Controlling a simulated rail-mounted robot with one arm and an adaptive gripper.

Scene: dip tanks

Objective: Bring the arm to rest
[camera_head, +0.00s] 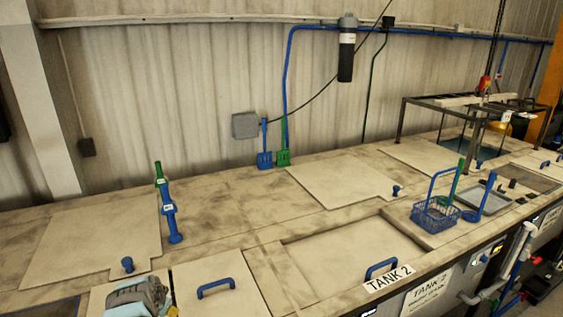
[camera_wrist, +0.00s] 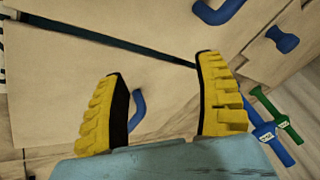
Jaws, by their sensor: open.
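My gripper shows in the wrist view (camera_wrist: 162,72) with two yellow, ribbed fingers spread wide apart. It is open, and nothing is held between the fingers. A pale tank lid lies below it, with a blue handle (camera_wrist: 137,110) visible between the fingers. In the head view, part of my grey gripper (camera_head: 136,297) shows at the bottom left edge, over the near left lids. Its fingertips are mostly hidden there.
A blue lid handle (camera_head: 216,287) and a blue knob (camera_head: 127,265) are close to my gripper. Blue and green tools (camera_head: 168,215) lie behind. A blue wire basket (camera_head: 436,214) stands to the right, near a dark metal frame (camera_head: 451,105). The middle lids are clear.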

